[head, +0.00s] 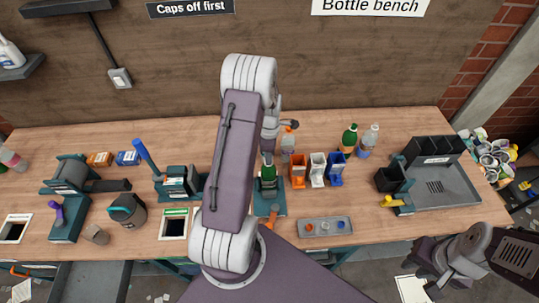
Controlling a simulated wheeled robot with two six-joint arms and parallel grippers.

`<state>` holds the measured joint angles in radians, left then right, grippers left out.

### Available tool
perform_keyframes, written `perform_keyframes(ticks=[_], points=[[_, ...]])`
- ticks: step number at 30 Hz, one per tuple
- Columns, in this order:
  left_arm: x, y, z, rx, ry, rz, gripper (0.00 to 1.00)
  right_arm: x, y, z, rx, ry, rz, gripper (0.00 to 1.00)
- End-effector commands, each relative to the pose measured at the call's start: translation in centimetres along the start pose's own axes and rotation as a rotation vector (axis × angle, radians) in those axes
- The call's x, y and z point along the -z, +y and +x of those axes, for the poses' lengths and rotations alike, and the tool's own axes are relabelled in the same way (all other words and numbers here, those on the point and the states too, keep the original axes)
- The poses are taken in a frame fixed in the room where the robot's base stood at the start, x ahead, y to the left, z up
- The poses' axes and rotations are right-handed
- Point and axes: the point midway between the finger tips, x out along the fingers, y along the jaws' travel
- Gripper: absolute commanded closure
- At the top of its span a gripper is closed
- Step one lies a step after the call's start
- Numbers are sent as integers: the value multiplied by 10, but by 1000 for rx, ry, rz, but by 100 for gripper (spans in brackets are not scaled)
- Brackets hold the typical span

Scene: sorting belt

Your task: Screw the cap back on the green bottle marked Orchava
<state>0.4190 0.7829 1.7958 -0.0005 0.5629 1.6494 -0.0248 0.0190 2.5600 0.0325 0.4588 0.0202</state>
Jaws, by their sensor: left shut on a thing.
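A green bottle (268,174) stands upright in a teal holder (270,207) at the middle of the bench, just right of my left arm; its mouth is too small to judge. Another green bottle (348,139) with an orange label stands at the back right. I cannot read the name on either. My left gripper (290,124) is behind the held bottle, above the bench, shut on a small orange thing that looks like a cap (295,124). My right gripper (425,270) is low at the right, off the bench's front edge, and looks open and empty.
A grey tray (313,234) holds small caps. Orange (298,171), white (318,169) and blue (336,169) containers stand behind it. Clear bottles (288,142) (369,140) stand farther back. A dark rack (455,187) is at right. My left arm hides part of the bench.

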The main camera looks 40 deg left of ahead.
Motion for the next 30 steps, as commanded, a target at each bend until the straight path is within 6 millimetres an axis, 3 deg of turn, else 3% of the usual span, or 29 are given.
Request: perform_keyframes(ticks=[18,19,21,30], points=[[0,0,4,0,0,0,100,0,0,3,0,0,0,77],[0,0,4,0,0,0,71,0,0,3,0,0,0,77],[0,0,4,0,0,0,52,0,0,2,0,0,0,77],[0,0,4,0,0,0,49,0,0,2,0,0,0,77]])
